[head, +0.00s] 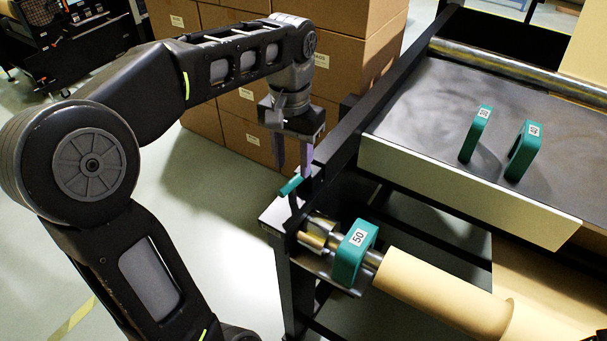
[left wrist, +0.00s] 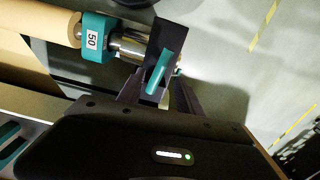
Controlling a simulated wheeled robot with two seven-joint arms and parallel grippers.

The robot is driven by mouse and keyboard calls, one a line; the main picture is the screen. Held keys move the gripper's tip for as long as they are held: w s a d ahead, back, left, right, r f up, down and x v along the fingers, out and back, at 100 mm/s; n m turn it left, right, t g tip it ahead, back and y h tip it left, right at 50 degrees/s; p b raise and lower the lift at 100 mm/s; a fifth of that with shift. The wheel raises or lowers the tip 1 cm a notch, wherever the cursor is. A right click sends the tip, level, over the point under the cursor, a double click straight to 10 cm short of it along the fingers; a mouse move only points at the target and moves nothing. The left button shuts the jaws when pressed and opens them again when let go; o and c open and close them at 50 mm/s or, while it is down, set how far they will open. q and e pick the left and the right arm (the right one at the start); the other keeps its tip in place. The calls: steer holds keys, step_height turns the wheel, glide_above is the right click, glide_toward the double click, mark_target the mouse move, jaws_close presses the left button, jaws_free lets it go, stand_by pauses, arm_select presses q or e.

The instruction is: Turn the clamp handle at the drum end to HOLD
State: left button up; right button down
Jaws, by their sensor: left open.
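The teal clamp handle (head: 291,186) sits at the drum end, beside the metal chuck (head: 318,232) on the black stand. It slants, with its upper end to the right in the head view. My left gripper (head: 293,173) is open, pointing down just above the handle, its two fingers apart. In the left wrist view the handle (left wrist: 159,73) shows between the open fingers (left wrist: 157,92), in front of a dark plate. I cannot tell whether a finger touches it. The HOLD mark is not readable.
A teal block marked 50 (head: 354,253) sits on the shaft next to the kraft roll (head: 440,292). Two more teal blocks (head: 477,133) stand on the grey machine table (head: 437,108). Cardboard boxes (head: 345,62) are stacked behind my left arm. The floor at left is open.

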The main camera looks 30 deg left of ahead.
mark_target(292, 181)
arm_select(q)
steer(key=shift+s, duration=0.3)
steer(key=shift+w+f, duration=0.1)
steer(key=shift+f, duration=0.2)
step_height(292, 181, down, 7)
steer(key=shift+f, duration=0.1)
